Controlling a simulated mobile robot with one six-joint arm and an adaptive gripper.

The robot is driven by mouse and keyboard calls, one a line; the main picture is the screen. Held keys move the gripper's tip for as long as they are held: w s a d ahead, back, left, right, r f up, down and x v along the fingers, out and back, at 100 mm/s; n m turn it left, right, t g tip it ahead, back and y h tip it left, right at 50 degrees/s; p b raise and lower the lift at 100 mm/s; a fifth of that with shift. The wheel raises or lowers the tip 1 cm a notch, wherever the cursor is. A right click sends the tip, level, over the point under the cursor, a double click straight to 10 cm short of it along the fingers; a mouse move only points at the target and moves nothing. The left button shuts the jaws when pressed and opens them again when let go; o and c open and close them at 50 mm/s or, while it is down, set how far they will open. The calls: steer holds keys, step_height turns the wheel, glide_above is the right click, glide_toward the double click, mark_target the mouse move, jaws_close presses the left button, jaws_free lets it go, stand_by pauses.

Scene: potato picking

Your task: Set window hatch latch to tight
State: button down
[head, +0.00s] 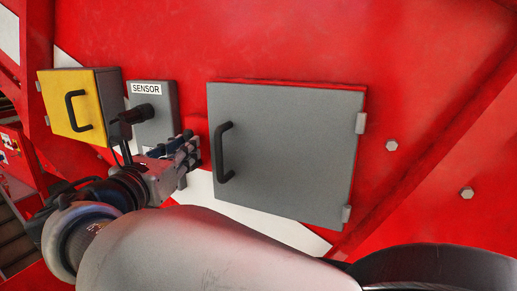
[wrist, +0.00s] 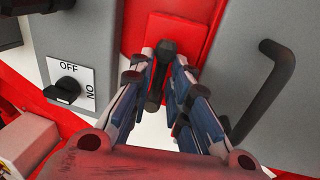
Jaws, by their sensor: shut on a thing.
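The window hatch is a grey panel (head: 290,155) in the head view, lying flat against the red wall, with hinges on its right edge and a black handle (head: 223,152) on its left. The wrist view shows part of the hatch (wrist: 225,75) and its handle (wrist: 262,88) at the right. The black latch (wrist: 155,85) is on a red plate (wrist: 166,22) left of the hatch, its bar pointing roughly along my fingers. My gripper (wrist: 164,58) is shut on the latch, a finger on each side. In the head view my gripper (head: 192,150) hides the latch.
A grey SENSOR box (head: 153,103) and a yellow box (head: 80,102) with a black handle are left of the hatch. The wrist view shows a black OFF/ON knob (wrist: 62,90) left of my fingers. Bolts (head: 391,146) stick out right of the hatch.

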steer(key=m+b, duration=0.1)
steer(key=b, duration=0.1)
steer(key=d+m+b, duration=0.1)
steer(key=m+b, duration=0.2)
steer(key=b, duration=0.2)
steer(key=shift+s+d+f+t+h, duration=0.25)
steer(key=shift+s+f+t+h, duration=0.05)
steer(key=shift+t, duration=0.1)
steer(key=c, duration=1.7)
jaws_free()
steer(key=shift+s+r, duration=0.1)
steer(key=shift+o, duration=0.2)
